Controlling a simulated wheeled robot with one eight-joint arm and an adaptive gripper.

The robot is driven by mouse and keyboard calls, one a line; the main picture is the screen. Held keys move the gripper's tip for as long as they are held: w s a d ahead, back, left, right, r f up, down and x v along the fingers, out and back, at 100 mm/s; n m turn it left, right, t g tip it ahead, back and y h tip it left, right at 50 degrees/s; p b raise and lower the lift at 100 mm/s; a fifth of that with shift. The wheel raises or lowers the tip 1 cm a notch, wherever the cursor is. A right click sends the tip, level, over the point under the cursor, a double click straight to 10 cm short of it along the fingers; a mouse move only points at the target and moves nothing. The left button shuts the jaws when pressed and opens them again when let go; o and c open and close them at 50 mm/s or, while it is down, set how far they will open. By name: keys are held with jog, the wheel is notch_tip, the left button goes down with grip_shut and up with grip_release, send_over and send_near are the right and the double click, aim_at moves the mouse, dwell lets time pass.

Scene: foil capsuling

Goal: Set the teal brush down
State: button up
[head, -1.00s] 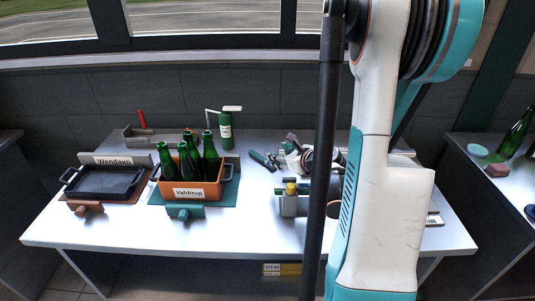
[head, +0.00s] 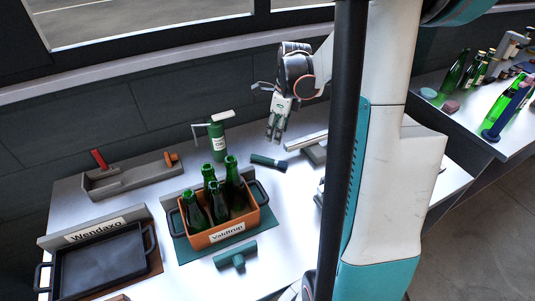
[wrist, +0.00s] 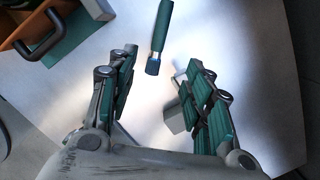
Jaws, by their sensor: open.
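The teal brush (head: 268,162) lies on the pale table, to the right of the orange crate and apart from it. It has a teal handle and a dark end. In the wrist view the brush (wrist: 160,30) lies on the table beyond the fingertips, its dark end pointing toward the gap between them. My gripper (head: 275,138) is above the table near the brush, fingers pointing down. In the wrist view my gripper (wrist: 160,62) has its teal-padded fingers spread wide with nothing held between them.
The orange Valdtrup crate (head: 225,233) holds several green bottles. A dark Wendaxo tray (head: 100,268) stands left. A green pump bottle (head: 217,142) and a grey holder (head: 130,180) with a red piece stand behind. A teal T-shaped piece (head: 236,256) lies in front. Right, a grey block (head: 316,152).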

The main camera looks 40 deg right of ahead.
aim_at(271, 159)
jog(key=f+b, duration=0.1)
jog(key=f, duration=0.3)
jog(key=w+f+b, duration=0.1)
jog(key=f+b, duration=0.1)
jog(key=f, duration=0.3)
jog(key=a+f+b, duration=0.1)
jog(key=f, duration=0.3)
jog(key=shift+w+f+b, duration=0.3)
jog(key=shift+w+b, duration=0.05)
jog(key=shift+b, duration=0.05)
jog(key=shift+r, duration=0.1)
grip_shut()
